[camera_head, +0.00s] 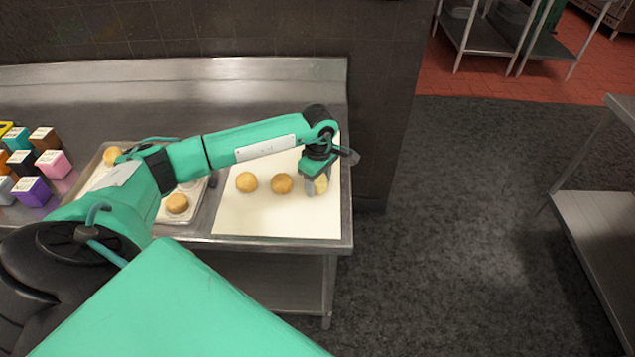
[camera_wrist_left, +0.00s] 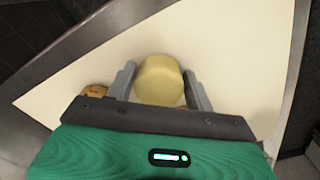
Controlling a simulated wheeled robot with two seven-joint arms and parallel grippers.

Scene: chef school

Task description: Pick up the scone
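A pale round scone (camera_wrist_left: 160,80) lies on a cream board (camera_head: 250,220) near the right end of the metal table. In the head view the scone (camera_head: 321,185) is partly covered by my left gripper (camera_head: 316,190), which points down over it. In the left wrist view the two fingers of my left gripper (camera_wrist_left: 158,88) are apart, one on each side of the scone. Whether either finger touches it, I cannot tell. My right gripper is in neither view.
A tray (camera_head: 190,218) with more pieces stands left, partly behind my arm. Several coloured containers (camera_head: 33,191) stand at the far left. The table's right edge is close to the gripper.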

